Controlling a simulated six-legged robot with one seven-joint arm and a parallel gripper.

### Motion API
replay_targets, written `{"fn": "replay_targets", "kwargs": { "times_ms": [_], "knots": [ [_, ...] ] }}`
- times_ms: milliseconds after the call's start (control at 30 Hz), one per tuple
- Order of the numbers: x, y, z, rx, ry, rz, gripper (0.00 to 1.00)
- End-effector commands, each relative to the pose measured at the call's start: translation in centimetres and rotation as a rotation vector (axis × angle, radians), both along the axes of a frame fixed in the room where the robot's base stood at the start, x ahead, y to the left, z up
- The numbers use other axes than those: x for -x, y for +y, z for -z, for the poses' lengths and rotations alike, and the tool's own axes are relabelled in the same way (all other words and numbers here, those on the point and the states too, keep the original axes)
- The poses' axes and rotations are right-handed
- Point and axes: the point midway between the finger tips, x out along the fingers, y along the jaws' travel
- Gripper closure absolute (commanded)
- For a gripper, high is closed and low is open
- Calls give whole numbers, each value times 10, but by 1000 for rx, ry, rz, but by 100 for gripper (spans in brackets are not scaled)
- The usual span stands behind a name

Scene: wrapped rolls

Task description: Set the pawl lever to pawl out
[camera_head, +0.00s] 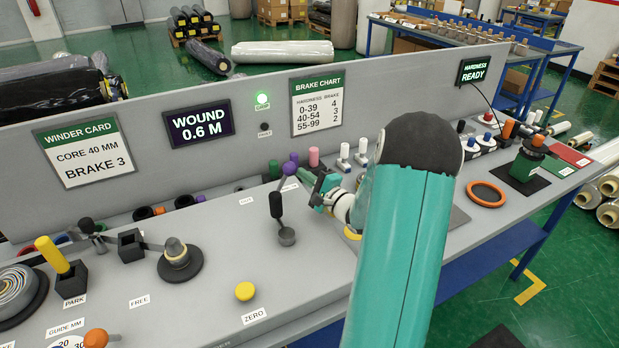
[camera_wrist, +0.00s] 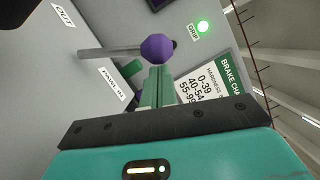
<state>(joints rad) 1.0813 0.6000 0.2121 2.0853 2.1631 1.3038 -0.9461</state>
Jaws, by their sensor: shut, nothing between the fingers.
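The pawl lever (camera_head: 283,205) is a grey rod on a round grey base (camera_head: 287,236), topped by a purple ball knob (camera_head: 288,169). It points at the pawl-in label (camera_head: 290,187); the out label (camera_head: 246,201) is to its left. In the wrist view, the purple knob (camera_wrist: 157,47) is right at the tips of my gripper (camera_wrist: 157,72), with the rod running left. My gripper (camera_head: 306,180) is shut and empty, just right of the knob in the head view. Whether it touches the knob cannot be told.
A black-gripped part (camera_head: 276,204) stands close left of the lever. Pink (camera_head: 314,157) and white pegs stand behind my gripper. A yellow button (camera_head: 245,291) is nearer the front edge. The panel between the lever and that button is clear. A green grip lamp (camera_head: 262,99) is lit.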

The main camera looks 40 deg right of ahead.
Motion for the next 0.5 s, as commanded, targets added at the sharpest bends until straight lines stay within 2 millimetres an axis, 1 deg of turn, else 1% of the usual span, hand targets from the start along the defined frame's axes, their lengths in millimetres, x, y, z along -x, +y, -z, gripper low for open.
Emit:
{"fn": "replay_targets", "kwargs": {
  "times_ms": [233, 500],
  "knots": [
    [0, 0, -1, 6, 2, 0, 100],
    [-1, 6, -5, 55, 16, -1, 100]
  ]
}}
